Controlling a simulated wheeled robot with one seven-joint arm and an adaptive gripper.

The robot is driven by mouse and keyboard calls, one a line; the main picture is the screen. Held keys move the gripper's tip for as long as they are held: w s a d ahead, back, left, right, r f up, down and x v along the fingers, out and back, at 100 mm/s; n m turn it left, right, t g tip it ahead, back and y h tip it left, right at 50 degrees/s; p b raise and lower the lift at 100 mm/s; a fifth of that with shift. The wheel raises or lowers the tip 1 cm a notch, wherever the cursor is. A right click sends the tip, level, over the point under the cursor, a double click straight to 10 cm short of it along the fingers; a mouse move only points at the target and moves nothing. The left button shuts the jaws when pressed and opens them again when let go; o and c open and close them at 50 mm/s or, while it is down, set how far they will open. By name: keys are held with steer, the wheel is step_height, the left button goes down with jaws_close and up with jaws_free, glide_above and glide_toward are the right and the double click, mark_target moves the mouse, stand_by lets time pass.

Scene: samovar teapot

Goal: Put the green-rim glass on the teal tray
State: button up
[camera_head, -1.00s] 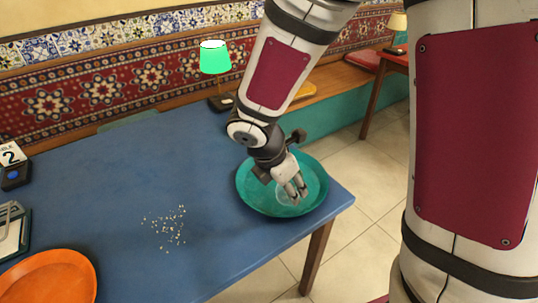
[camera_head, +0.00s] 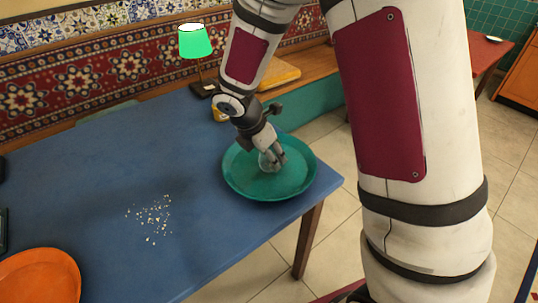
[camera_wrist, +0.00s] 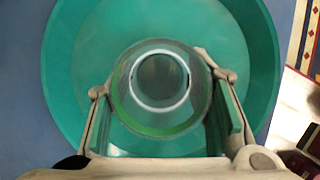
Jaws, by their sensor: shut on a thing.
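The green-rim glass (camera_wrist: 160,88) is clear, with a green band at its rim, seen from above in the wrist view. My gripper (camera_wrist: 165,100) is shut on it, one finger on each side. In the head view my gripper (camera_head: 272,163) points down over the teal tray (camera_head: 238,183), and the glass (camera_head: 266,161) shows faintly between the fingers. The round teal tray (camera_wrist: 62,85) fills most of the wrist view behind the glass. I cannot tell whether the glass's base touches the tray.
The tray stands near the right edge of the blue table (camera_head: 95,195). White crumbs (camera_head: 152,215) lie mid-table. An orange tray (camera_head: 40,278) is at front left. A green-shaded lamp (camera_head: 196,42) and a yellow object (camera_head: 218,113) stand behind my arm.

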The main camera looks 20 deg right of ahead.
steer(key=shift+f, duration=0.15)
steer(key=o, duration=1.2)
steer(key=p+v, duration=0.3)
steer(key=v, duration=0.9)
steer(key=shift+r, duration=0.2)
steer(key=s+d+r+m+y, duration=0.1)
steer(key=s+d+r+m, duration=0.2)
steer(key=s+r+m, duration=0.4)
steer(key=s+d+r+m, duration=0.3)
steer(key=s+r+m, duration=0.15)
steer(key=s, duration=0.35)
steer(key=s+m+y, duration=0.1)
steer(key=s+m, duration=0.2)
steer(key=s, duration=0.2)
steer(key=s+a+m+y, duration=0.1)
steer(key=s+m, duration=0.3)
steer(key=s, duration=0.1)
steer(key=s+a+m+y, duration=0.1)
steer(key=s+m, duration=0.3)
steer(key=s, duration=0.1)
steer(key=shift+s, duration=0.35)
